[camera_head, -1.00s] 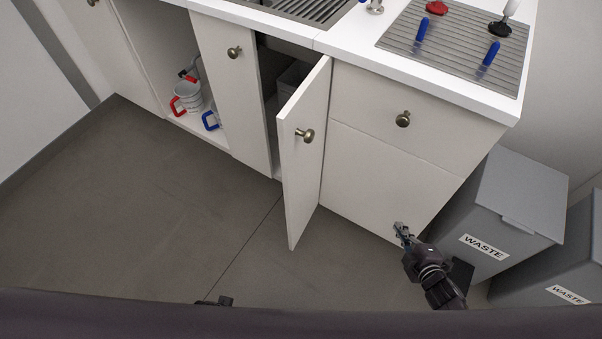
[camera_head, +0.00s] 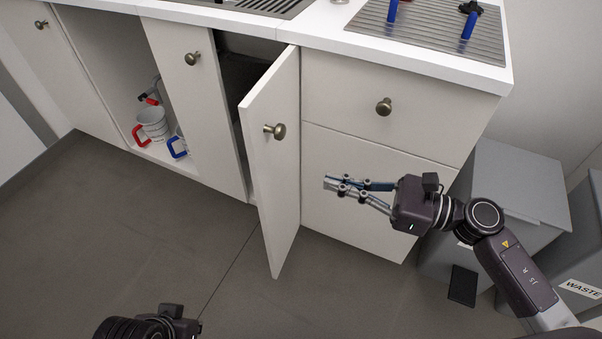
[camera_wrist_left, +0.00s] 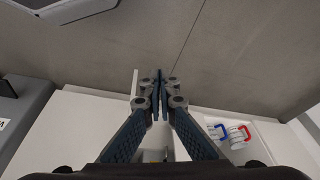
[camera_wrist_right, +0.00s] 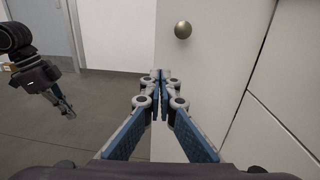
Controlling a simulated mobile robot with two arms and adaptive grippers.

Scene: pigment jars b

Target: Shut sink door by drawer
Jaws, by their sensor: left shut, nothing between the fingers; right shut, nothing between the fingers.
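The sink door by the drawer (camera_head: 275,170) stands ajar, swung out toward me, with a round brass knob (camera_head: 275,131) on its face. The dark cabinet opening shows behind it. My right gripper (camera_head: 328,184) is shut and empty, pointing left, to the right of the door and in front of the panel below the drawer (camera_head: 364,104).
The other sink door (camera_head: 196,100) is on the left. An open shelf beside it holds mugs with red (camera_head: 150,125) and blue handles. Grey waste bins (camera_head: 520,190) stand at the right, close to my right arm. The floor (camera_head: 130,230) before the cabinet is clear.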

